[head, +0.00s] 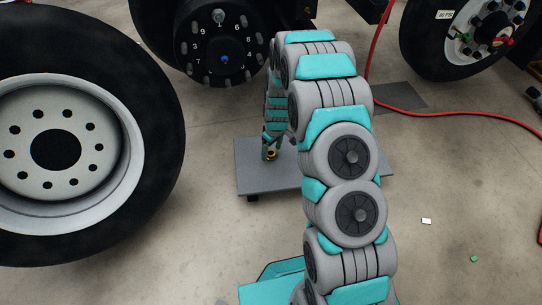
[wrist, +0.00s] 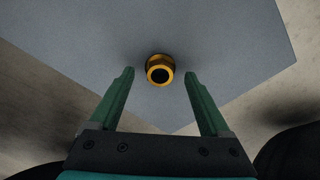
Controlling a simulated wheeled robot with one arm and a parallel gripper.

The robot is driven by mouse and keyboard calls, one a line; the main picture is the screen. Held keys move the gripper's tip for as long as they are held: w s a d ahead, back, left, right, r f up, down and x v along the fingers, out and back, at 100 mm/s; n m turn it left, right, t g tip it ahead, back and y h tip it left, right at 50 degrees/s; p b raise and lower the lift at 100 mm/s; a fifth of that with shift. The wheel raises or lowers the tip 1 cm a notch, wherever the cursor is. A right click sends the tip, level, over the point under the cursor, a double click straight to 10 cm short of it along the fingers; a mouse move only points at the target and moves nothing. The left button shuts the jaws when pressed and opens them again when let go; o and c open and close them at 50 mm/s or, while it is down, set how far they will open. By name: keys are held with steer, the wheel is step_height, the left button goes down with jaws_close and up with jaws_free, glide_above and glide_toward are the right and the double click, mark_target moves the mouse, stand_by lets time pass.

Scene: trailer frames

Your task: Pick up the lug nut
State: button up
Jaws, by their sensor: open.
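The lug nut (wrist: 160,70) is gold-coloured with a dark round hole. It sits on the grey platform (wrist: 225,40) in the wrist view, just beyond and between my fingertips. My gripper (wrist: 158,75) is open, with one green finger on each side and a gap between each finger and the nut. In the head view the nut shows as a small gold spot (head: 271,154) on the platform (head: 262,183), beside my gripper (head: 269,150). My arm covers part of the platform there.
A large wheel with a pale rim (head: 105,115) stands at the left. A dark hub with numbered studs (head: 218,40) is behind the platform. Another wheel (head: 470,35) is at the upper right. A red hose (head: 440,113) crosses the floor, and small scraps lie at the lower right.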

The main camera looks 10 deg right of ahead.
steer(key=shift+f, duration=0.55)
steer(key=shift+c, duration=0.3)
jaws_close()
steer(key=shift+r, duration=0.15)
steer(key=shift+w+r, duration=0.1)
steer(key=shift+r, duration=0.45)
steer(key=shift+s+r+p, duration=0.2)
steer(key=shift+r, duration=0.45)
steer(key=shift+s+r+p, duration=0.2)
steer(key=shift+r, duration=0.4)
steer(key=s+r+p, duration=0.1)
steer(key=s, duration=1.4)
steer(key=shift+s, duration=0.15)
steer(key=shift+r, duration=0.1)
